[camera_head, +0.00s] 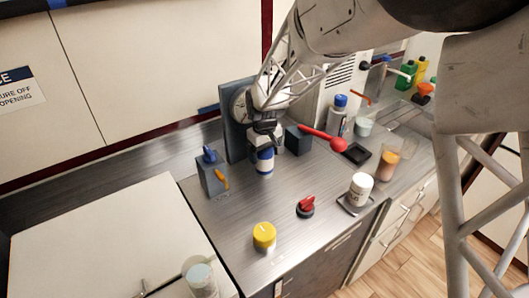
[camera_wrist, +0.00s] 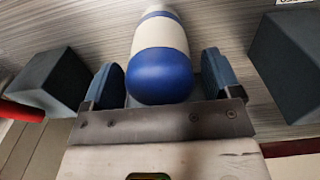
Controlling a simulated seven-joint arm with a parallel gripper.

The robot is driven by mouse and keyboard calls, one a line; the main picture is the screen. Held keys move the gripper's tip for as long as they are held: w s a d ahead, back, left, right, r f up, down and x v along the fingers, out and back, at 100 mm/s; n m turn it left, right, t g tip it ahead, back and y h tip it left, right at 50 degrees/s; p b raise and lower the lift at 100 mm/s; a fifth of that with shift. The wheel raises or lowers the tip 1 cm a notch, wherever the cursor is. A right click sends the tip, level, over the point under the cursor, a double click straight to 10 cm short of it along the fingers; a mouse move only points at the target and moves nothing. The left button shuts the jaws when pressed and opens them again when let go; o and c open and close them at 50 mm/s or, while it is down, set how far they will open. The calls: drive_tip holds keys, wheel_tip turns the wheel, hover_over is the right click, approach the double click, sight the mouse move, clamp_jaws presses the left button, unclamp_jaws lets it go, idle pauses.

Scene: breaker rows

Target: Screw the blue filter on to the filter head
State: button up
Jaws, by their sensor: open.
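The blue filter (camera_head: 264,163) is a blue and white cylinder below my gripper (camera_head: 266,133) in the head view. In the wrist view the filter (camera_wrist: 160,65) lies between the two fingers of my gripper (camera_wrist: 160,82), its rounded blue end toward the palm. The fingers are apart, with a narrow gap showing on each side of it. I cannot tell whether the filter stands on the counter or hangs just above it. I cannot clearly make out the filter head; my gripper and wrist cover part of the upright grey panel (camera_head: 233,143) behind.
A grey box with an orange lever (camera_head: 213,175) stands left, and a dark block with a red handle (camera_head: 325,138) right. A yellow-topped canister (camera_head: 264,237), red knob (camera_head: 306,206) and white canister (camera_head: 361,189) stand nearer the front. Counter between them is clear.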

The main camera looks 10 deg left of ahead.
drive_tip(key=n, duration=0.4)
drive_tip(key=shift+n, duration=0.3)
drive_tip(key=n, duration=0.8)
drive_tip(key=shift+n, duration=2.9)
drive_tip(key=c, duration=0.9)
drive_tip(key=shift+o, duration=0.2)
drive_tip(key=shift+m, duration=0.3)
